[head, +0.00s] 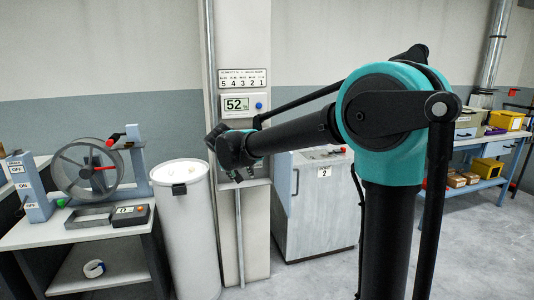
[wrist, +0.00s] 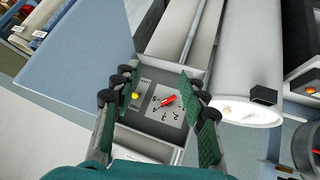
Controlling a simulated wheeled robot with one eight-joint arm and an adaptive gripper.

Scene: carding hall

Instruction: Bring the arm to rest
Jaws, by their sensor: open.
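My gripper (head: 232,163) is at the end of my raised arm, in front of the pillar (head: 228,60) in the head view. In the wrist view my gripper (wrist: 160,88) has its two green fingers spread wide, with nothing between them held. Beyond the fingers is a grey control box with a dial plate (wrist: 160,112), a red pointer (wrist: 168,100) and a yellow button (wrist: 134,96). I cannot tell the exact gap between the fingertips and the box. In the head view my gripper hides part of this box.
A white drum (head: 186,230) and a bench with a wheel (head: 88,170) stand left. A grey cabinet (head: 313,215) stands right of the pillar. A blue table (head: 470,185) with bins is far right. Floor between is clear.

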